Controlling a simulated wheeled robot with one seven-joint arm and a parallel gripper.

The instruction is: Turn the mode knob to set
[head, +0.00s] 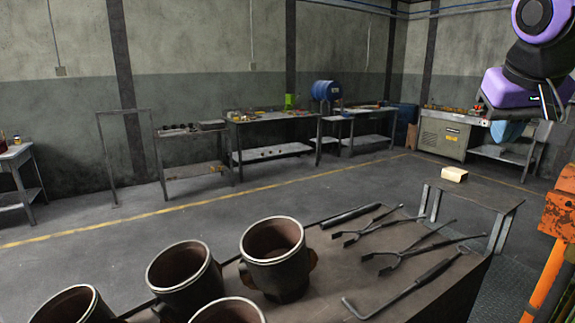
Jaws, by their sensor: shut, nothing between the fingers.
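The mode knob does not show in the head view, and no control panel can be made out. Part of my purple and black arm hangs at the top right corner. I cannot make out the fingers of my gripper in this view.
A dark table (335,286) in front bears several cylindrical pots (276,280), tongs (412,254) and a bent rod (405,290). A small stand with a pale block (454,174) adjoins it. An orange frame (558,215) stands at right. Workbenches (272,118) line the wall; floor between is clear.

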